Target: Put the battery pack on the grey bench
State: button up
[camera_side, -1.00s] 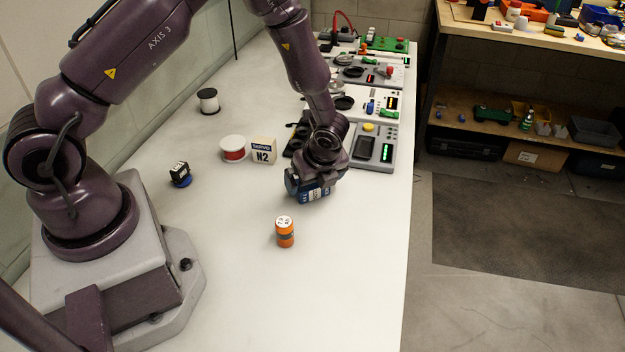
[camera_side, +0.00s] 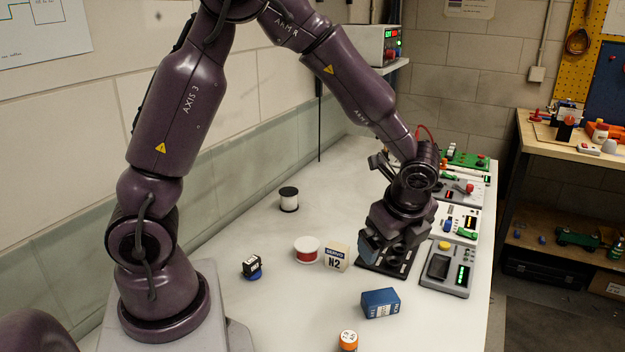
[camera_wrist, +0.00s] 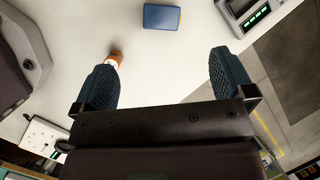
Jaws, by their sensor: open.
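The battery pack, seemingly the blue box (camera_side: 380,303) with a pale label, rests on the pale grey bench (camera_side: 300,325), in front of the black rack. It also shows in the wrist view (camera_wrist: 162,17), beyond the fingers, near the top edge. My gripper (camera_side: 371,247) is above the bench, behind and higher than the blue box, and does not touch it. My gripper hides part of the black rack (camera_side: 403,272).
An orange cylinder (camera_side: 348,340) stands near the front. Grey instruments (camera_side: 448,268) line the right edge.

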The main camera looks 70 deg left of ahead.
jog(key=s+r+n+t+h, duration=0.3)
jog(key=s+r+n+t, duration=0.1)
jog(key=s+r+n, duration=1.1)
jog(key=shift+s+d+r+h, duration=0.4)
jog(key=shift+s, duration=0.15)
jog(key=shift+s+d+n+t, duration=0.15)
jog(key=shift+s+n+t, duration=0.15)
jog(key=shift+s, duration=0.1)
jog(key=c, duration=0.4)
jog(key=shift+r, duration=0.1)
